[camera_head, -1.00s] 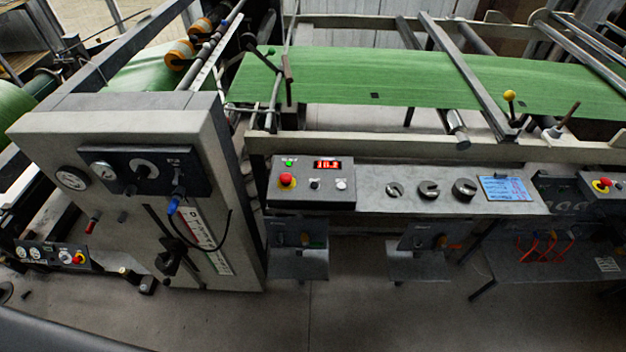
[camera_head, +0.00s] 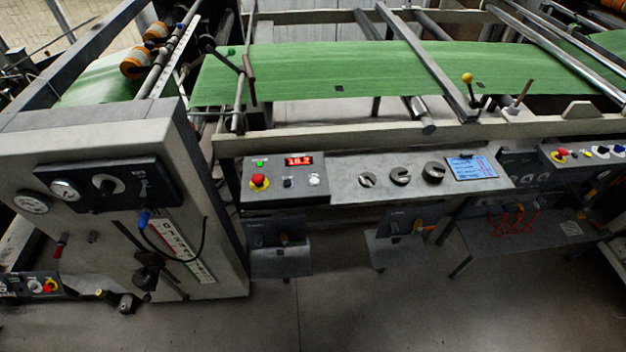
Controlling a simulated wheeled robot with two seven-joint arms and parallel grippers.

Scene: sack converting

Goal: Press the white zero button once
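A grey control box (camera_head: 285,192) sits on the machine's front ledge, left of the picture's middle. Its white button (camera_head: 314,180) is at the right of its lower row, beside a small black button (camera_head: 287,183) and a red mushroom button (camera_head: 259,181) on a yellow ring. Above them are a lit green lamp (camera_head: 260,163) and a red digital display (camera_head: 299,160) that seems to read 18.2. The lettering by the white button is too small to read. Neither of my grippers shows in the head view.
Right of the box on the ledge are several round slotted pieces (camera_head: 400,176) and a blue panel (camera_head: 470,167). A tall grey cabinet (camera_head: 222,235) with gauges stands at left. Green sheet (camera_head: 300,75) runs behind. The floor (camera_head: 340,310) in front is clear.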

